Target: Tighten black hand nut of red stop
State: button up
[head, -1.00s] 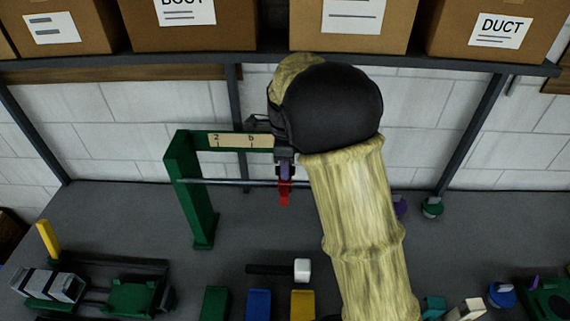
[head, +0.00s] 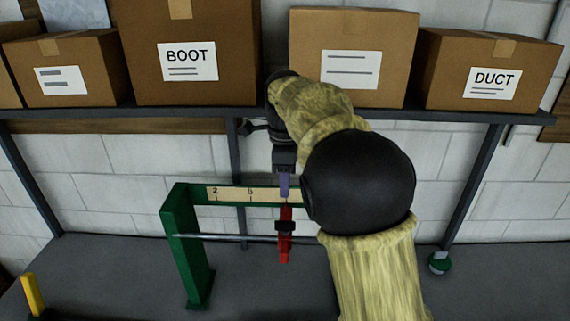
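The red stop (head: 285,251) sits on a thin grey rod (head: 235,238) that runs out from a green frame (head: 183,245). The black hand nut (head: 285,226) shows as a dark band across the front of the stop. My gripper (head: 284,192) points down just above the stop, with a purple finger part in line with it. The purple tip is close to the stop's top; I cannot tell whether they touch. The finger gap is not visible from this side. My forearm hides the right end of the rod and frame.
A scale strip (head: 230,194) lies along the frame's top bar. A shelf (head: 430,117) with cardboard boxes (head: 188,55) spans the back above the bench, close to my wrist. A yellow post (head: 33,295) stands at lower left, and a green knob (head: 439,262) sits at right.

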notch_tip(320, 180, up, 5)
jog(key=shift+r, duration=0.2)
dwell(0.3)
jog(key=s+d+f+n+t+b, duration=0.1)
jog(key=s+d+f+n+b, duration=0.1)
jog(key=d+f+n, duration=0.4)
jog(key=s+d+f+n+b, duration=0.2)
jog(key=d+f, duration=0.2)
jog(key=f, duration=0.5)
jog(key=s+d+f+n+b, duration=0.1)
jog(key=s+d+f+n, duration=0.1)
jog(key=s+f+n, duration=0.3)
jog(key=s+d+f+n+t+b, duration=0.1)
jog(key=s+d+f+n, duration=0.2)
jog(key=s+f, duration=0.6)
jog(key=s+n, duration=0.1)
jog(key=n, duration=0.1)
jog(key=shift+d+f+n+t+b, duration=0.15)
jog(key=shift+n+t+b, duration=0.15)
